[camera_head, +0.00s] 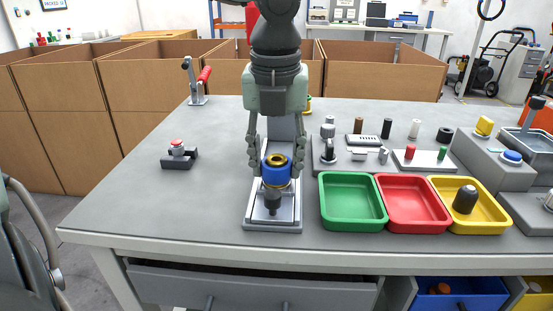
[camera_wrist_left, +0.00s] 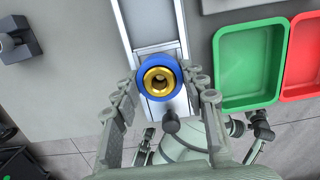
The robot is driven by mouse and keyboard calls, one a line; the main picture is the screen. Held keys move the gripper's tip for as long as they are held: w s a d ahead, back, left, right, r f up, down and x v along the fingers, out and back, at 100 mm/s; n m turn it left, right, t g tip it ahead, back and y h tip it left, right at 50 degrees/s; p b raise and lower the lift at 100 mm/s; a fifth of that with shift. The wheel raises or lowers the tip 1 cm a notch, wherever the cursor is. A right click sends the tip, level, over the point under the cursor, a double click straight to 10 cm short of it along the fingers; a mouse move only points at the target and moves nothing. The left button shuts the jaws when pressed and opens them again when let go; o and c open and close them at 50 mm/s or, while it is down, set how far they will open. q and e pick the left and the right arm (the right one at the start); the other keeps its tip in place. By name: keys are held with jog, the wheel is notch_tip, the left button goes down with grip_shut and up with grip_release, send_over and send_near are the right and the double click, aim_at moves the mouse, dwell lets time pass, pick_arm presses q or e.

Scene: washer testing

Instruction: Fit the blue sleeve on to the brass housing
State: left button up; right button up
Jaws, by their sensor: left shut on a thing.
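The blue sleeve (camera_head: 276,175) sits around the brass housing (camera_head: 277,160), whose gold rim shows above the blue. A thin gold band also shows below it. They stand over the grey metal fixture (camera_head: 255,216) near the table's front. My left gripper (camera_head: 276,169) points down, with one finger on each side of the blue sleeve, shut on it. In the left wrist view, the blue sleeve (camera_wrist_left: 142,88) rings the gold rim and dark bore of the brass housing (camera_wrist_left: 159,80). How far down the sleeve sits is hard to tell.
Green (camera_head: 351,222), red (camera_head: 416,226) and yellow (camera_head: 503,226) trays stand close on the right; the yellow one holds a dark knob (camera_head: 465,199). A small red-topped part (camera_head: 178,148) and a toggle clamp (camera_head: 197,85) stand left. The table's left front is clear.

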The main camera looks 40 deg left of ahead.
aim_at(276, 183)
pick_arm(q)
jog(key=o, duration=1.2)
jog(key=r, duration=0.4)
jog(key=s+r, duration=0.1)
jog(key=r, duration=0.7)
jog(key=shift+s+d, duration=0.15)
jog(key=shift+d, duration=0.2)
